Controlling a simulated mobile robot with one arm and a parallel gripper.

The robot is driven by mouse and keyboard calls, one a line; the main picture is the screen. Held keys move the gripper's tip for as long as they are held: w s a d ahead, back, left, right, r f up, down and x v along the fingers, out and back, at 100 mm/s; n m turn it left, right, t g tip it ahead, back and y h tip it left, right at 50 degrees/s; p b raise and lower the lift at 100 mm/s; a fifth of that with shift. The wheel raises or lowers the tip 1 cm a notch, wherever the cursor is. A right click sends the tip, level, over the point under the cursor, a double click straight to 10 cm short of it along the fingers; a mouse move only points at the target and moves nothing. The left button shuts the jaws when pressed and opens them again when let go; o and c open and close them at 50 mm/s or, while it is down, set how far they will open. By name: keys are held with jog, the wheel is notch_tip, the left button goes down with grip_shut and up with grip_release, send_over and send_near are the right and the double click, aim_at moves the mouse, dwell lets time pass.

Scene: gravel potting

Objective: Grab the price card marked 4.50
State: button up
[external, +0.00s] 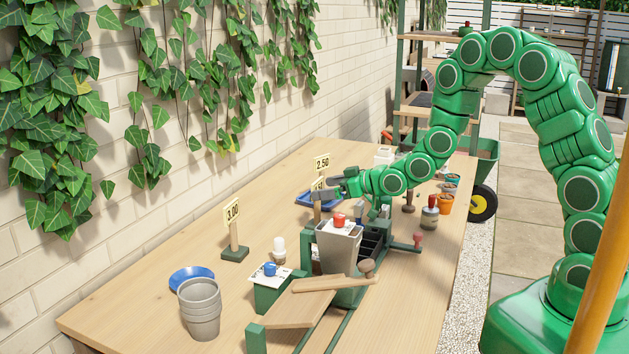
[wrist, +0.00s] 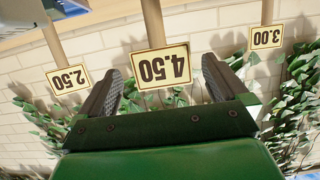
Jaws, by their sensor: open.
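The 4.50 price card (wrist: 162,67) is a cream card with black figures and a dark edge on a wooden post. It appears upside down in the wrist view, between the two grey fingers of my gripper (wrist: 160,74), with a gap on each side. In the external view the card (external: 317,184) is partly hidden behind my gripper (external: 337,184) near the wall side of the bench. My gripper is open and holds nothing.
The 2.50 card (wrist: 67,79) and the 3.00 card (wrist: 266,37) stand on either side. On the bench (external: 150,308) are a grey pot in a green frame (external: 338,250), stacked grey pots (external: 200,311) and a blue saucer (external: 191,277). The brick wall (external: 190,215) with ivy runs behind.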

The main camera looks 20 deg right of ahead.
aim_at(319, 185)
jog(key=shift+w+a, duration=0.4)
jog(key=shift+a, duration=0.15)
jog(key=shift+x, duration=1.9)
jog(key=shift+r, duration=0.2)
jog(key=c, duration=1.5)
jog(key=shift+r, duration=0.15)
